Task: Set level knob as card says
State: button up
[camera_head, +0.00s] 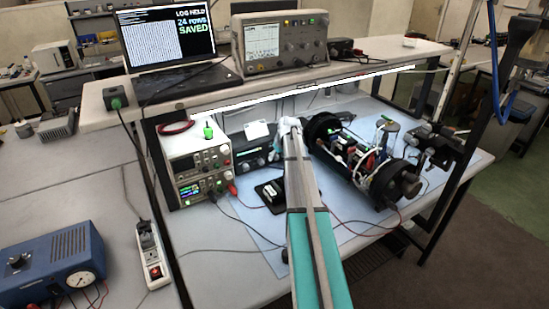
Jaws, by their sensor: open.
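My arm reaches from the bottom middle to the back of the blue mat. My gripper (279,127) is small at its far end, open, with nothing seen between its fingers. It is close to a low black unit (252,158) under the shelf, partly hidden by the arm; I cannot tell whether they touch. A small white card (257,130) stands on or behind that unit, left of my gripper. Its writing is too small to read. I cannot pick out the level knob or its setting; it may be hidden or too small.
Stacked power supplies (200,165) stand left of the black unit. An opened cylinder (360,160) with wiring lies to the right. The shelf (205,92) overhangs, holding a laptop (168,45) and oscilloscope (278,42).

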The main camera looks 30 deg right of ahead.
jog(key=shift+r, duration=0.1)
jog(key=p+v, duration=1.2)
jog(key=v, duration=0.2)
jog(key=shift+s+p, duration=0.15)
jog(key=shift+p, duration=0.2)
jog(key=shift+f, duration=0.3)
jog(key=b+x, duration=1.2)
jog(key=x, duration=0.1)
jog(key=shift+f+b, duration=0.3)
jog(key=shift+b, duration=0.1)
grip_shut()
dwell(0.4)
